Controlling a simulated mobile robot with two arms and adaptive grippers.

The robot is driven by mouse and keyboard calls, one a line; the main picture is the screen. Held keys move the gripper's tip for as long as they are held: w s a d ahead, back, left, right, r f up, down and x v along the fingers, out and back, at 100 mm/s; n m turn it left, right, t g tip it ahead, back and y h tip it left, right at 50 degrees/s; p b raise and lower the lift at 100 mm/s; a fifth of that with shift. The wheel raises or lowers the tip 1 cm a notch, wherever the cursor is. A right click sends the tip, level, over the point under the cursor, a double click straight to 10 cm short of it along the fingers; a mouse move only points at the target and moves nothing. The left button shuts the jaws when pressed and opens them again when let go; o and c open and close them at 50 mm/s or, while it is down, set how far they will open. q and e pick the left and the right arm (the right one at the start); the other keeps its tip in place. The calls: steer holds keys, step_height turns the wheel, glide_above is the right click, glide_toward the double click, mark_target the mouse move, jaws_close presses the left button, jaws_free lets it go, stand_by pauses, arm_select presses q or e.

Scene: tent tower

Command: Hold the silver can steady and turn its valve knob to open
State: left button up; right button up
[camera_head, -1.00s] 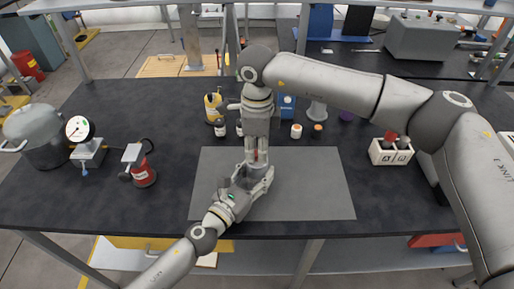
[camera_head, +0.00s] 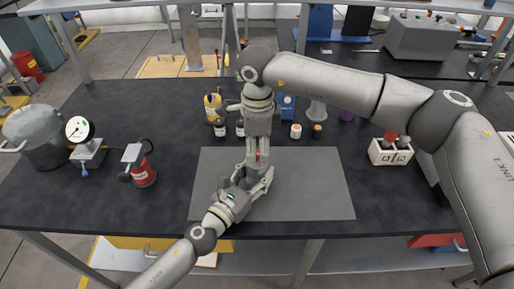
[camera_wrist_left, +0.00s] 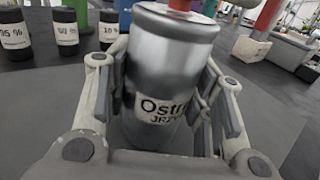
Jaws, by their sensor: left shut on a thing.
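The silver can (camera_wrist_left: 168,70) stands upright between the two fingers of my left gripper (camera_wrist_left: 165,110) in the left wrist view. A printed label shows low on its front. My left gripper, also in the head view (camera_head: 254,183), is shut on the can over the grey mat. The red valve knob (camera_wrist_left: 181,4) shows only partly at the top edge of the wrist view. My right gripper (camera_head: 258,156) points straight down over the can's top, at the knob. Its fingertips are small and partly hidden, so I cannot tell whether they grip the knob.
The grey mat (camera_head: 310,185) is clear to the right. Dark bottles (camera_wrist_left: 65,28), a yellow can (camera_head: 212,106) and small jars (camera_head: 296,131) stand behind it. A red canister (camera_head: 143,174), a gauge (camera_head: 79,130) and a pot (camera_head: 38,135) are left; a bottle holder (camera_head: 390,154) is right.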

mark_target(257, 153)
steer(key=shift+a, duration=0.1)
step_height(257, 153, up, 12)
stand_by(0.6)
arm_select(q)
steer(key=o, duration=1.5)
steer(key=shift+f, duration=0.1)
